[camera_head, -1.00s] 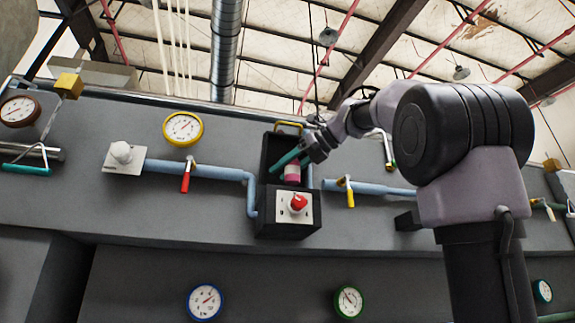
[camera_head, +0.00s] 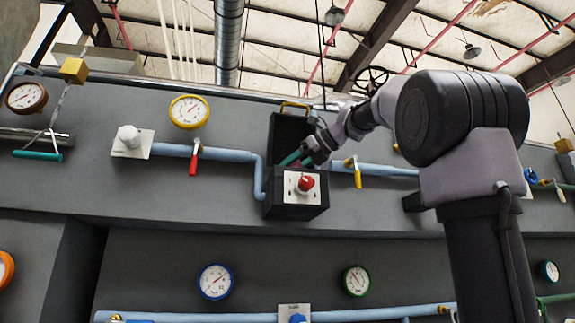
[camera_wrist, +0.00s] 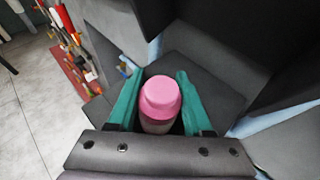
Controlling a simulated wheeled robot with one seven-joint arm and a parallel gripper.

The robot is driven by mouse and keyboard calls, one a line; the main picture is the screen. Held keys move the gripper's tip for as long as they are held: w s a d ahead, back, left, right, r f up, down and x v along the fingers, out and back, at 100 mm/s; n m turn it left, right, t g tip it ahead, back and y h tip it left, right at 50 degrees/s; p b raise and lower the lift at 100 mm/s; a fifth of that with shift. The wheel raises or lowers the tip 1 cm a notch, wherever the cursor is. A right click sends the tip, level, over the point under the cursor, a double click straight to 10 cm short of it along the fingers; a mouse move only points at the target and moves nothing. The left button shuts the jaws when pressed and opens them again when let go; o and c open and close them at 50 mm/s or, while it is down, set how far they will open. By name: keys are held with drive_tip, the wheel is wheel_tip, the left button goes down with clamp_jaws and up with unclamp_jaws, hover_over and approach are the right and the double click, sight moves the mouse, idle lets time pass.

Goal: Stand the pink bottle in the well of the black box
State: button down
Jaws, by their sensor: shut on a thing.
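The black box (camera_head: 284,207) is mounted on the grey wall in the head view, with a tall open back and a red knob on its front plate. My gripper (camera_head: 293,158) is at the box's opening, coming in from the right. In the wrist view its teal fingers (camera_wrist: 154,104) are shut on the pink bottle (camera_wrist: 161,97), one on each side, with the pink cap towards the camera. In the head view the bottle is almost wholly hidden behind the box front and fingers. I cannot tell whether its base touches the well floor.
A blue pipe (camera_head: 228,154) enters the box from the left. A yellow-handled valve (camera_head: 357,176) is close to the right of the box, below my arm. A red-handled valve (camera_head: 194,163) and a yellow gauge (camera_head: 189,111) are further left.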

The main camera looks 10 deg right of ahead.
drive_tip(key=shift+f, duration=0.15)
drive_tip(key=shift+c, duration=1.2)
unclamp_jaws()
